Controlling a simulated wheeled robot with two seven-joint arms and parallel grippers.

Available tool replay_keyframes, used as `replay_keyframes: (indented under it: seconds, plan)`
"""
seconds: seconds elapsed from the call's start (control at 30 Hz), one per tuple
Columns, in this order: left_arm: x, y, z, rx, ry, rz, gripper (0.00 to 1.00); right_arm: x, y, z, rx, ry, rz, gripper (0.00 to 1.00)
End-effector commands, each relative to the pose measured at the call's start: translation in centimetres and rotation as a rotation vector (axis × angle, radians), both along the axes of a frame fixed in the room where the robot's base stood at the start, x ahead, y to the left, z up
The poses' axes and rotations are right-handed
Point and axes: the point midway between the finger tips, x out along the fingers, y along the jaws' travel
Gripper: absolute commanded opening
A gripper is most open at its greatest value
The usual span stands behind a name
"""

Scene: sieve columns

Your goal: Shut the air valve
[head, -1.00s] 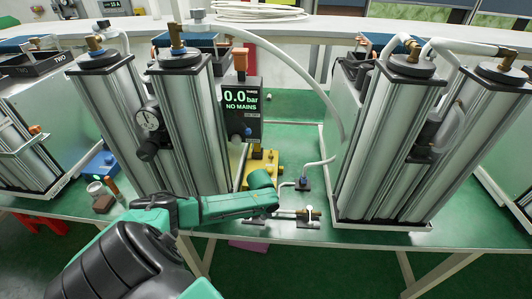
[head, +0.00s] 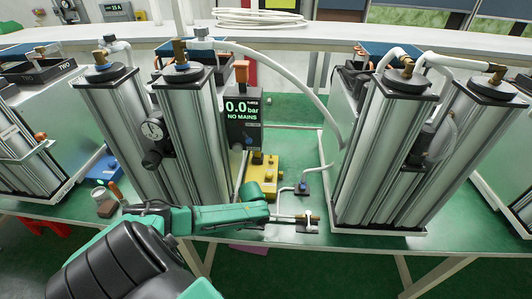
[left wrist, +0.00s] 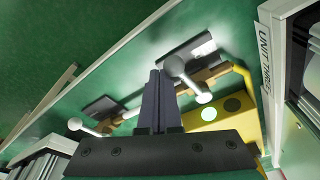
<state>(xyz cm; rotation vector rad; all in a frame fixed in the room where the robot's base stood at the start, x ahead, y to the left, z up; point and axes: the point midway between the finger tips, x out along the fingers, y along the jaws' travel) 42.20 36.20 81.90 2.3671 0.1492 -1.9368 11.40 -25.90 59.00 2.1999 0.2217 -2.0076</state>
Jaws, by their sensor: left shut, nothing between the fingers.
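A low pipe run with brass fittings (head: 309,218) lies near the front edge of the bench, right of my left arm's end. In the left wrist view it carries two white round-ended levers, one near lever (left wrist: 180,72) and one farther left (left wrist: 88,128). I cannot tell from labels which is the air valve. My left gripper (left wrist: 155,74) is shut and empty, its fingertips beside the near lever and over the pipe; contact is unclear. In the head view its fingers are hard to make out. My right gripper is not in view.
A yellow box with round buttons (head: 262,178) stands just behind the pipe. A display (head: 243,115) reads 0.0 bar, NO MAINS. Tall silver columns (head: 190,140) stand at left, and another pair (head: 380,150) at right. A small blue-knobbed fitting with white hose (head: 302,187) is close by.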

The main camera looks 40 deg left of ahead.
Motion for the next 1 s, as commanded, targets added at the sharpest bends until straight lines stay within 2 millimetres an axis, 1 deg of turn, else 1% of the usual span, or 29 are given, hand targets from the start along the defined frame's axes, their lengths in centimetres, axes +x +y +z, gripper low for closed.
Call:
replay_keyframes:
  seconds: [0.03, 0.07, 0.13, 0.33, 0.4, 0.67, 0.7, 0.87, 1.0]
  plan:
    - [-0.4, 0.3, 0.4, 0.001, 0.002, 0.001, 0.0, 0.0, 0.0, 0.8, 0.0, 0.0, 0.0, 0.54]
    - [-0.7, 0.4, 0.4, 0.001, 0.003, 0.001, 0.0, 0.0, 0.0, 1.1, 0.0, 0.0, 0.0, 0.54]
    - [-0.6, 0.3, 0.1, 0.001, 0.0, 0.0, 0.0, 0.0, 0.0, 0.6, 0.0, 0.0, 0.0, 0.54]
    - [0.2, 0.0, 0.1, 0.0, -0.001, 0.002, 0.0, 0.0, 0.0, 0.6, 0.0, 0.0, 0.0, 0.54]
    - [0.2, 0.0, 0.3, 0.0, 0.0, 0.001, 0.0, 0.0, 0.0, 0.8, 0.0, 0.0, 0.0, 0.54]
    - [0.2, -0.1, 3.6, 0.0, 0.001, 0.0, 0.0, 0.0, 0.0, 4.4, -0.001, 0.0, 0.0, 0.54]
    - [0.1, 0.0, 3.7, 0.0, 0.001, 0.0, 0.0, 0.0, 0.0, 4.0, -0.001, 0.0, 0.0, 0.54]
    - [0.1, 0.0, 5.6, 0.001, 0.001, -0.001, 0.0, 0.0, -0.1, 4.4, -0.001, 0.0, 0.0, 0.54]
    - [0.2, 0.0, 7.1, 0.001, 0.0, 0.0, 0.0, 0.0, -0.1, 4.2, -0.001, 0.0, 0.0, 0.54]
